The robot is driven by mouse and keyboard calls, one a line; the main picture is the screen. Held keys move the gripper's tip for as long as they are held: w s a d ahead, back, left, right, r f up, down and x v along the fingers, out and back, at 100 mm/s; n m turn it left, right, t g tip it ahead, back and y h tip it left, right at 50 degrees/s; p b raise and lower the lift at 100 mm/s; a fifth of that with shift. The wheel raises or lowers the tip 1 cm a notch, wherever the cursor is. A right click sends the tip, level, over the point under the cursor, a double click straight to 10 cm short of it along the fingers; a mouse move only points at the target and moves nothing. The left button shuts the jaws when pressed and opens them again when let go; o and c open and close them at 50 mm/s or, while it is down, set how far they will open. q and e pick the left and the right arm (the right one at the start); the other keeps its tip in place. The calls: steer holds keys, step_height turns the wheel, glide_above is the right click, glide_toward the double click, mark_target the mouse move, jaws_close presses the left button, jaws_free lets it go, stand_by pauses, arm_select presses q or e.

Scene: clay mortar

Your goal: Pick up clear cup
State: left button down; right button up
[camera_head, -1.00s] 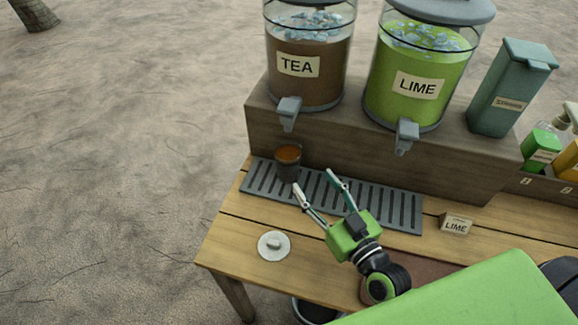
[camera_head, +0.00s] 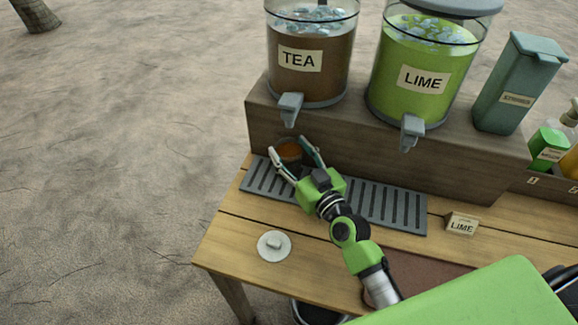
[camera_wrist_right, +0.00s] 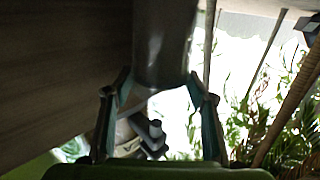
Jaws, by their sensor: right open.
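The clear cup (camera_head: 290,152) holds brown liquid and stands on the slotted drip tray (camera_head: 377,205) below the tea dispenser's tap. My right gripper (camera_head: 291,147) is open, with one finger on either side of the cup. In the right wrist view, the cup (camera_wrist_right: 162,48) shows as a dark cylinder between and beyond the open fingers (camera_wrist_right: 160,90). I cannot tell whether either finger touches it. The cup's lower part is largely hidden by the gripper in the head view. My left gripper is not in view.
The tea dispenser (camera_head: 308,70) and lime dispenser (camera_head: 420,85) stand on a wooden riser (camera_head: 440,165) close behind the tray. A round white lid (camera_head: 274,246) lies at the table's front left.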

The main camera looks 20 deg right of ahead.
steer(key=shift+w+a, duration=0.1)
steer(key=shift+w, duration=0.4)
steer(key=shift+s+r, duration=0.1)
steer(key=c, duration=1.3)
jaws_close()
steer(key=shift+r, duration=0.1)
